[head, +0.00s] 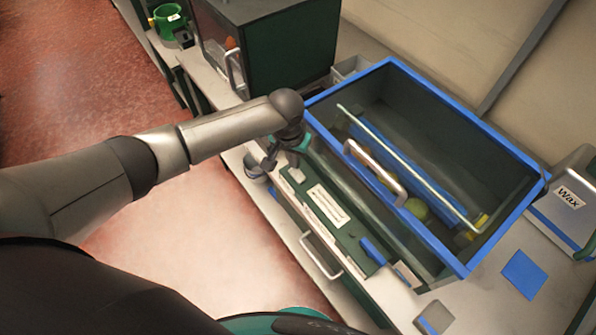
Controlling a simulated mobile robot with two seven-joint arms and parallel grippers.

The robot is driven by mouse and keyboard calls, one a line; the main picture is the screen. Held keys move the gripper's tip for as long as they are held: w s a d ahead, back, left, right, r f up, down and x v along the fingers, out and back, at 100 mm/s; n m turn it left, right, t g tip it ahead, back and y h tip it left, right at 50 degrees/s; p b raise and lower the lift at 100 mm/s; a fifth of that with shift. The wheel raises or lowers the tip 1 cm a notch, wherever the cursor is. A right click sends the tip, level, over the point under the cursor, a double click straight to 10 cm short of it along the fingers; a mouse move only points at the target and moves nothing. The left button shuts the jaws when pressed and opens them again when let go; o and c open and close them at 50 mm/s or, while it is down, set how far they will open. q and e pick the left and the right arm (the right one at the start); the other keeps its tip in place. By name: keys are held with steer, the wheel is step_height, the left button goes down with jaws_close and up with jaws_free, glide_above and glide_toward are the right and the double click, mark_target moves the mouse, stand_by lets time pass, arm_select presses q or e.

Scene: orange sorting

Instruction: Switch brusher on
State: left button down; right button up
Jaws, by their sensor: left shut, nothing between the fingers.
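The brusher (513,205) is a dark box with a blue rim and a clear front, right of centre in the head view. A green ledge with a white label (328,203) runs along its lower front. My left gripper (283,166) is shut and empty at the left end of this ledge, by the brusher's front left corner. A small pale part (296,174) shows right at the fingers; I cannot tell whether they touch it. The switch itself is not clearly visible. My right gripper is not in view.
Inside the brusher lie a yellow-green fruit (416,208) and a metal handle (375,172). A dark green cabinet (285,50) stands behind my left arm. A wax container (565,210) and a blue square (524,273) are at right. The floor at left is clear.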

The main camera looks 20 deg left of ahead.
mark_target(294, 171)
arm_select(q)
steer(key=shift+f+b, duration=0.5)
steer(key=shift+f, duration=0.45)
stand_by(0.9)
steer(key=shift+r, duration=0.15)
step_height(294, 171, up, 7)
steer(key=p, duration=0.8)
stand_by(0.5)
